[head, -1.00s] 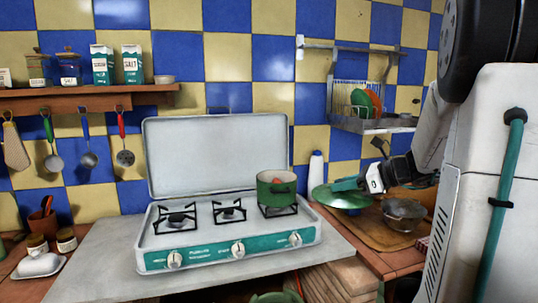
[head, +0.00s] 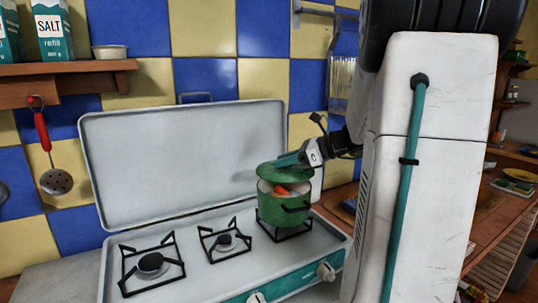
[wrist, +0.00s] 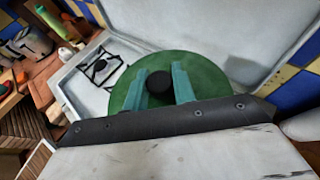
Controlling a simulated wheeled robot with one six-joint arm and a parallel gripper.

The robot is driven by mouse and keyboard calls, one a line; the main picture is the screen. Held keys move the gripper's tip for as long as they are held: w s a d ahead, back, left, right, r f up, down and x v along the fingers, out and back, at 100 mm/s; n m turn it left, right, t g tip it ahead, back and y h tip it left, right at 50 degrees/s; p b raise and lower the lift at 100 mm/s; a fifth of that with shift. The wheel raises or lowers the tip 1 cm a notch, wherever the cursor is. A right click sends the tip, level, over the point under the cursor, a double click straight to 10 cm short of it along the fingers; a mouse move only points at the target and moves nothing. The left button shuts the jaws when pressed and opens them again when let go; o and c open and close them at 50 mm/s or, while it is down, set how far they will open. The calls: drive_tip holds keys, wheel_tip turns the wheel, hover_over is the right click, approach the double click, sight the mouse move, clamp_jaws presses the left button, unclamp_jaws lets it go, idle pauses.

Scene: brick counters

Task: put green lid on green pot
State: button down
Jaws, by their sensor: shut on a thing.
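The green pot (head: 284,208) stands on the right burner of the camping stove, open at the front, with orange pieces showing inside. The green lid (head: 268,171) is tilted above the far left part of the pot's rim; I cannot tell whether it touches the rim. My gripper (head: 286,161) is shut on the lid's knob. In the wrist view the lid (wrist: 210,78) fills the middle, and its dark knob (wrist: 159,83) sits between the teal fingers of my gripper (wrist: 160,84). The lid hides the pot there.
The stove's raised back panel (head: 180,150) stands close behind the pot. The middle burner (head: 226,240) and left burner (head: 150,264) are empty. A shelf (head: 80,75) with a salt carton (head: 52,32) hangs at the upper left.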

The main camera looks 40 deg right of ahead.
sight(310, 171)
drive_tip(key=shift+w+f, duration=0.1)
drive_tip(key=shift+w, duration=0.15)
drive_tip(key=shift+f, duration=1.45)
drive_tip(key=shift+s+f, duration=0.15)
drive_tip(key=shift+f, duration=0.55)
idle(2.7)
drive_tip(key=c, duration=1.1)
unclamp_jaws()
drive_tip(key=shift+d, duration=0.1)
drive_tip(key=v, duration=0.7)
drive_tip(key=shift+s+d+r, duration=0.2)
drive_tip(key=shift+s, duration=0.1)
drive_tip(key=shift+s, duration=0.1)
